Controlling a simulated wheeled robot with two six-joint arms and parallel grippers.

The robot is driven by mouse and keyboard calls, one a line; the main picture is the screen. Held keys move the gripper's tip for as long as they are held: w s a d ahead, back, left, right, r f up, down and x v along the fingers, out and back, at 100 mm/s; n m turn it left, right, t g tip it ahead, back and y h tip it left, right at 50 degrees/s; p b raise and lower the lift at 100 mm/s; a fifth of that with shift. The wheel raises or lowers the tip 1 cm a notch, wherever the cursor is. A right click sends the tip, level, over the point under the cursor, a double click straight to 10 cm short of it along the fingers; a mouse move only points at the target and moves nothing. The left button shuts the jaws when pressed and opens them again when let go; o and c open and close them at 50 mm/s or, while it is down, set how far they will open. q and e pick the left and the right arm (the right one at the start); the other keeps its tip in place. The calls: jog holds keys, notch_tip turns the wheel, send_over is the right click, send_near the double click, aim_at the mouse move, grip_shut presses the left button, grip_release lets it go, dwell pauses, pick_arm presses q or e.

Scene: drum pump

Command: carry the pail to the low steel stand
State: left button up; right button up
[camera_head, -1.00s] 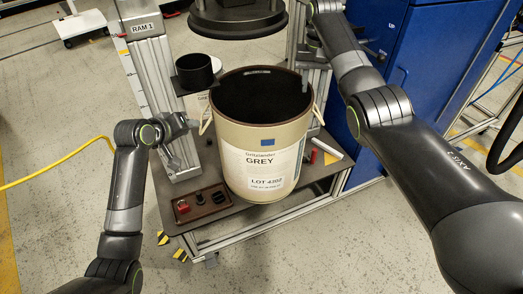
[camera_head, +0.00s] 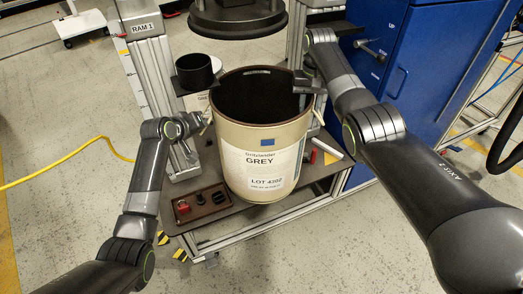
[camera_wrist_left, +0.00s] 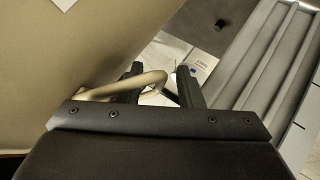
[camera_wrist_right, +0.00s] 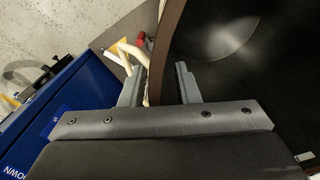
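The beige pail (camera_head: 235,140), labelled GREY, stands upright on the brown-topped bench (camera_head: 312,190). It is open at the top and its inside is dark. My left gripper (camera_head: 207,120) is at the pail's left side. In the left wrist view my left gripper (camera_wrist_left: 160,80) is open, with the looped pail handle (camera_wrist_left: 105,90) reaching between its fingers. My right gripper (camera_head: 305,87) is at the pail's right rim. In the right wrist view my right gripper (camera_wrist_right: 157,82) is open, its fingers apart on either side of the rim (camera_wrist_right: 168,50). I cannot make out a low steel stand.
A round press plate (camera_head: 237,20) hangs behind and above the pail. A blue cabinet (camera_head: 410,70) stands at right.

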pick_arm(q)
grip_shut()
pick_arm(e)
grip_shut()
dwell(0.9)
pick_arm(q)
jog(key=shift+w+r, duration=0.1)
jog(key=shift+r, duration=0.1)
pick_arm(e)
jog(key=shift+w+r, duration=0.15)
jog(key=shift+r, duration=0.1)
